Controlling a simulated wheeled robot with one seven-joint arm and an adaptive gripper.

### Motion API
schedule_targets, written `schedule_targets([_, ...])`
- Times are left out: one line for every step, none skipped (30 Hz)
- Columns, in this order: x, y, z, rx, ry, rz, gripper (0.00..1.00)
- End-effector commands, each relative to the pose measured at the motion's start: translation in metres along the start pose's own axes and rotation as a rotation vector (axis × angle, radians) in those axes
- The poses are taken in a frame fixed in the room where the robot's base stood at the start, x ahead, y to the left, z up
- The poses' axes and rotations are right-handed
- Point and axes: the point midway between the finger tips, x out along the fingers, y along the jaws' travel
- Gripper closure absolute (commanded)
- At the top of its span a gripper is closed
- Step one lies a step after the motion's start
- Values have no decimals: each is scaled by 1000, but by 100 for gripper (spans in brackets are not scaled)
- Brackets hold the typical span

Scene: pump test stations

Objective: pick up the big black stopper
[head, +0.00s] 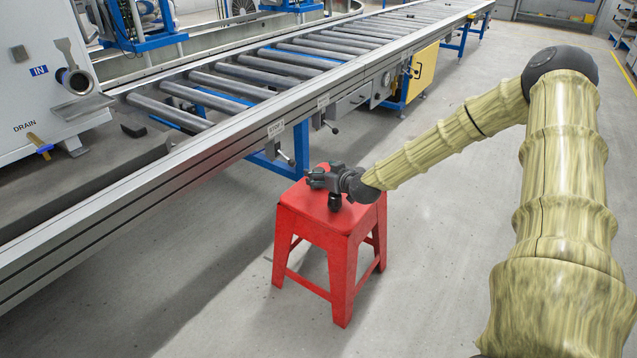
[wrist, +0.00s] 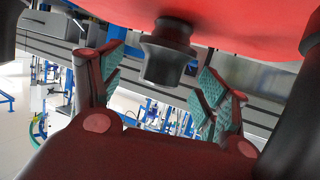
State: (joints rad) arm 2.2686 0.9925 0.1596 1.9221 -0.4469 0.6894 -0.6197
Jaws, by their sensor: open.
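The big black stopper (wrist: 166,62) stands on the red stool (head: 318,212). In the wrist view, which looks upside down, it hangs from the red seat (wrist: 240,28) at the top, with a wide rim and a narrower end. My gripper (wrist: 160,76) is open, with one finger to each side of the stopper in that view. I see a gap on both sides and no contact.
A roller conveyor (head: 270,68) runs diagonally behind the stool, its rail close to the stool's left. A grey machine (head: 45,75) with a drain label and a pipe port stands at the left. A yellow panel (head: 424,70) is at the back. The floor around the stool is clear.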

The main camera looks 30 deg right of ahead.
Motion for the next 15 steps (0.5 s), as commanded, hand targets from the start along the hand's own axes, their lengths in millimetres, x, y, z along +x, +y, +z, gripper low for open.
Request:
schedule_targets([8,0,3,-2,0,0,25])
schedule_targets([10,0,2,-2,0,0,25])
schedule_targets([14,0,2,-2,0,0,25])
schedule_targets([16,0,1,-1,1,0,25])
schedule_targets([17,0,1,-1,1,1,25])
schedule_targets([19,0,0,-1,1,1,25])
schedule_targets([19,0,0,-1,1,1,25])
schedule_targets([20,0,0,-1,1,1,25])
schedule_targets([20,0,-1,0,0,0,25])
schedule_targets([20,0,-1,0,0,0,25])
schedule_targets([20,0,-1,0,0,0,25])
schedule_targets([19,0,-1,-1,0,0,25])
schedule_targets([19,0,-1,-1,0,0,25])
schedule_targets([19,0,-1,-1,0,0,27])
schedule_targets([19,0,-1,-1,0,0,34])
